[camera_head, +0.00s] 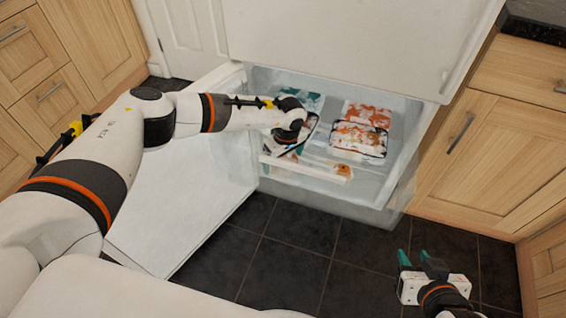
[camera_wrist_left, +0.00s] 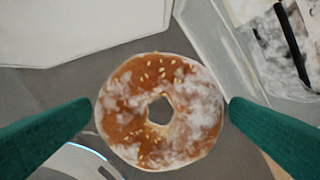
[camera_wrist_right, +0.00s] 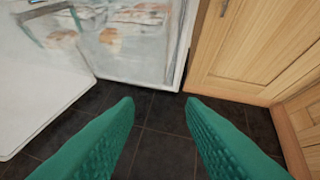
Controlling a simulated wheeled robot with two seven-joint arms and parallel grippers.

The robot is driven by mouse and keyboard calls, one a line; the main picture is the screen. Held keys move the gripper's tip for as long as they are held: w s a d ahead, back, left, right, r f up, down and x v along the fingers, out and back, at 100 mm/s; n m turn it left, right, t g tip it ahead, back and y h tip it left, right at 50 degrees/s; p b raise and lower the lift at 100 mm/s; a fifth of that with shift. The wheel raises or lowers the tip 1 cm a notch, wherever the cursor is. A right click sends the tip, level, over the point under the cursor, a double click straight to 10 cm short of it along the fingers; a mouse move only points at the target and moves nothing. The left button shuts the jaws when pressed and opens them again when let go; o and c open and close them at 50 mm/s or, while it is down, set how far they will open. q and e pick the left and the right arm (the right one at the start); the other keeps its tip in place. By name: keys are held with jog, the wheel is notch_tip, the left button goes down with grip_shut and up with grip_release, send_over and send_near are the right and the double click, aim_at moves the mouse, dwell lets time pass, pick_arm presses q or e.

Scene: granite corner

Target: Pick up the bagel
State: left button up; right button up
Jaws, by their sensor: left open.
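The bagel (camera_wrist_left: 200,100) is a brown ring with pale seeds and white frosty patches, seen face-on in the left wrist view. My left gripper (camera_wrist_left: 162,103) is open, with one green finger on each side of the bagel. The fingertips look very near its edges; I cannot tell whether they touch. In the head view my left gripper (camera_head: 290,150) reaches down into the open freezer drawer (camera_head: 385,215), and its wrist hides part of what lies there. My right gripper (camera_head: 417,262) is open and empty above the dark floor, lower right.
Frosted food packs (camera_head: 362,137) lie in the drawer, and a small orange-brown item (camera_head: 343,170) sits near its front. An open white door (camera_head: 165,215) stands left of the drawer. Wooden cabinets (camera_head: 500,165) stand at the right. Dark floor tiles (camera_head: 290,260) lie clear in front.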

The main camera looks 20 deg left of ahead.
pick_arm(q)
jog(key=shift+c, duration=0.3)
jog(key=c, duration=0.4)
